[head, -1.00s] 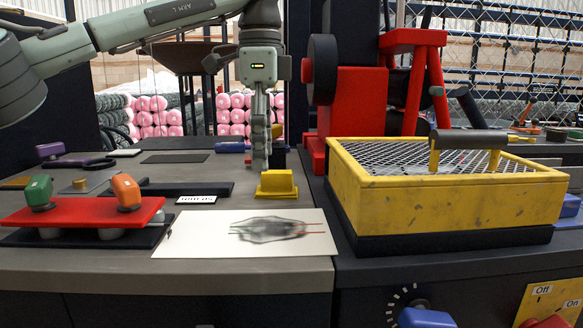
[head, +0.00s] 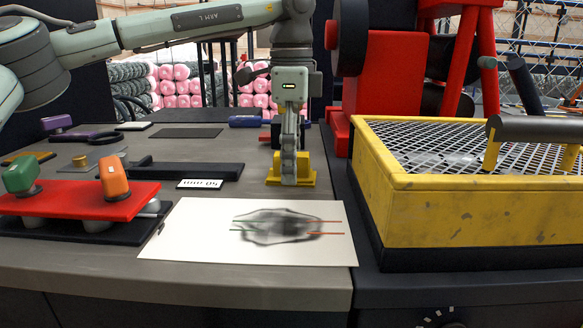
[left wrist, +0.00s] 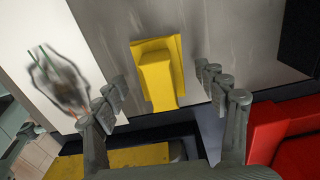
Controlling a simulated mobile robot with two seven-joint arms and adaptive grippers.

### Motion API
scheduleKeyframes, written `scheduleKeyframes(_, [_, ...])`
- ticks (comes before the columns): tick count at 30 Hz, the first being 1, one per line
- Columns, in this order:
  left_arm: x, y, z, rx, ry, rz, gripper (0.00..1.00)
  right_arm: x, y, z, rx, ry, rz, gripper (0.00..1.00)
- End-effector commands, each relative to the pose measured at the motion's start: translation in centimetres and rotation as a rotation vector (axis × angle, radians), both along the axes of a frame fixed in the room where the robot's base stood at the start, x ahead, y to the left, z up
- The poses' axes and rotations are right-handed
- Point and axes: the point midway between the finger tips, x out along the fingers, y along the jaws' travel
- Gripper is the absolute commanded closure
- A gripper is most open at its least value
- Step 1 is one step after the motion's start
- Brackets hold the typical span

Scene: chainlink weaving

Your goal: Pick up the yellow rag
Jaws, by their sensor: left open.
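The yellow rag (head: 308,172) lies on the grey bench near its right edge, behind the white sheet. It looks like a flat yellow base with a raised block-like middle. My left gripper (head: 289,178) points down at it and hides part of it in the head view. In the left wrist view the rag (left wrist: 157,76) shows between the two spread fingers of my left gripper (left wrist: 161,82). There are gaps on both sides, and I see no contact. My right gripper is not in view.
A white sheet (head: 185,238) with a dark drawing lies in front. A yellow mesh-topped box (head: 465,218) and a red machine (head: 385,85) stand to the right. A red plate (head: 75,204) with green and orange handles is at left. A blue-handled tool (head: 250,121) lies behind.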

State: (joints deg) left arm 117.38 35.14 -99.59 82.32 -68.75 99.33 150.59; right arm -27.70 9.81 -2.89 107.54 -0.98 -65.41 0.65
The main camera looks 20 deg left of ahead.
Motion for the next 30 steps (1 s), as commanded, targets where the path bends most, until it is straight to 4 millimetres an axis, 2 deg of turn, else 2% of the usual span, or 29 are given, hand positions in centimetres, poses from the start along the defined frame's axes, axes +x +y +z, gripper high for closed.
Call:
scheduleKeyframes(8, [0.02,0.01,-0.38,-0.001,0.000,0.001,0.29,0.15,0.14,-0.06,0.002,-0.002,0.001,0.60])
scheduleKeyframes(18, [0.02,0.01,-0.34,0.000,-0.001,0.001,0.71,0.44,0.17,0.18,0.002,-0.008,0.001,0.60])
scheduleKeyframes(21, [0.02,0.00,-0.33,-0.001,-0.001,0.001,0.81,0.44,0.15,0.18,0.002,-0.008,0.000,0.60])
scheduleKeyframes(30, [0.03,-0.01,0.01,-0.001,-0.002,0.001,0.81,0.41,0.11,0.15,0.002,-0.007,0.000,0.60])
